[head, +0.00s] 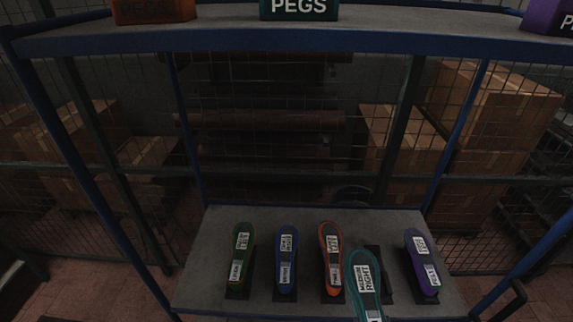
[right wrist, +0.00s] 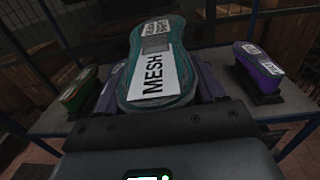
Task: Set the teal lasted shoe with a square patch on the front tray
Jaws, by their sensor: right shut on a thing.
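The teal shoe (head: 367,285) is at the bottom of the head view, sole side showing, in front of the shelf. Its label reads "RIGHT" on the second line. In the right wrist view the shoe (right wrist: 178,72) fills the middle, with a white "MESH" label and a grey square patch (right wrist: 156,43) above it. My right gripper (right wrist: 158,90) is shut on it, a finger on each side; the gripper is hardly visible in the head view. My left gripper is not in view. I cannot make out a front tray in either view.
Green (head: 240,256), blue (head: 287,258), orange (head: 331,256) and purple (head: 421,262) shoes stand on dark supports on the grey shelf (head: 213,228). A bare dark support (head: 385,262) shows behind the teal shoe. Above is a blue-edged upper shelf (head: 400,41) with "PEGS" bins (head: 298,8).

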